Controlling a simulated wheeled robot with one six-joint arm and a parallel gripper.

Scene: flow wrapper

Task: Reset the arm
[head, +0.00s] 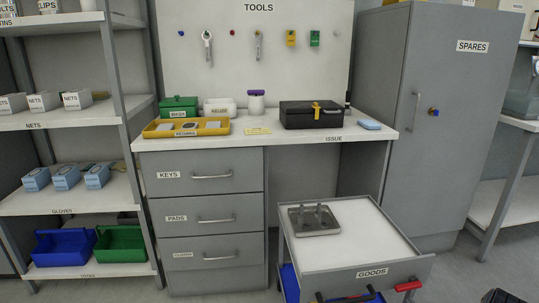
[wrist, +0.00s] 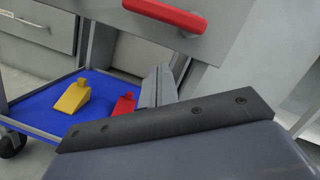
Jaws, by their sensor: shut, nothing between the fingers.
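My gripper (wrist: 158,80) shows in the wrist view, its two grey fingers together and empty. It is close in front of the goods cart (head: 360,255), just below the cart's red handle (head: 408,285). The same red handle crosses the top of the wrist view (wrist: 165,14). Dark parts at the bottom edge of the head view are too cut off to tell, and the gripper cannot be made out there.
The cart's blue lower shelf (wrist: 40,108) holds a yellow wedge (wrist: 72,97) and a red wedge (wrist: 124,104). The issue counter (head: 290,137) stands behind, the spares cabinet (head: 440,110) at right, shelving (head: 60,205) at left.

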